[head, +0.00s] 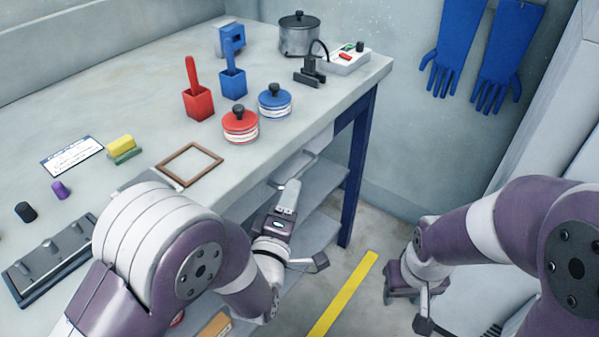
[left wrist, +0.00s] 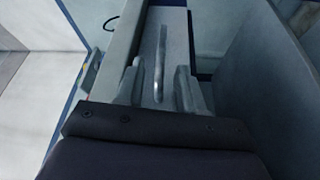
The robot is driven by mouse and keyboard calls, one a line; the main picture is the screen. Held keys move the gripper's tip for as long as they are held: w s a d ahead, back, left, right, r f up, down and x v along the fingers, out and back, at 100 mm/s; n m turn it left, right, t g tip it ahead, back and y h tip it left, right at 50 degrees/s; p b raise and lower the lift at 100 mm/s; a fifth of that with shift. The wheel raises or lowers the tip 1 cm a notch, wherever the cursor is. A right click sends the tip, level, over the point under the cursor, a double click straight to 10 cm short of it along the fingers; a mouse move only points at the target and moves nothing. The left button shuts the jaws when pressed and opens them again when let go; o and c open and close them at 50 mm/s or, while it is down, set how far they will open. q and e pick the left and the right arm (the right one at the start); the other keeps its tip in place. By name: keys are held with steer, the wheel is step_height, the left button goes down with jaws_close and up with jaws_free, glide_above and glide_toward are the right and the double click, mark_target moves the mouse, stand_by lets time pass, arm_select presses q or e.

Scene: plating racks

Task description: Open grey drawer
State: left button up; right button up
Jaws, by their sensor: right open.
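The grey drawer (head: 318,143) sits under the tabletop near its right end, mostly hidden in the head view by the table edge and my arm. In the left wrist view the drawer front (left wrist: 178,45) fills the middle, with a slim metal bar handle (left wrist: 160,58). My left gripper (head: 289,192) is just below the table edge, pointing at the drawer. Its fingers (left wrist: 158,90) stand apart on either side of the handle, with gaps visible. My right gripper (head: 401,290) is low over the floor at the right, open and away from the table; its fingertips are hard to make out.
The worktable (head: 130,110) holds red and blue bins, lidded containers, a pot (head: 299,35) and a brown frame (head: 189,164). A blue table leg (head: 358,165) stands right of my left gripper. A shelf (head: 315,230) lies below. Blue gloves (head: 455,50) hang on the wall.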

mark_target(299, 173)
arm_select(q)
steer(key=x, duration=0.6)
steer(key=shift+w+b, duration=0.3)
steer(key=shift+w, duration=0.05)
jaws_close()
arm_select(e)
steer(key=shift+w+f, duration=0.1)
steer(key=shift+f, duration=0.4)
arm_select(q)
steer(key=shift+d+f, duration=0.1)
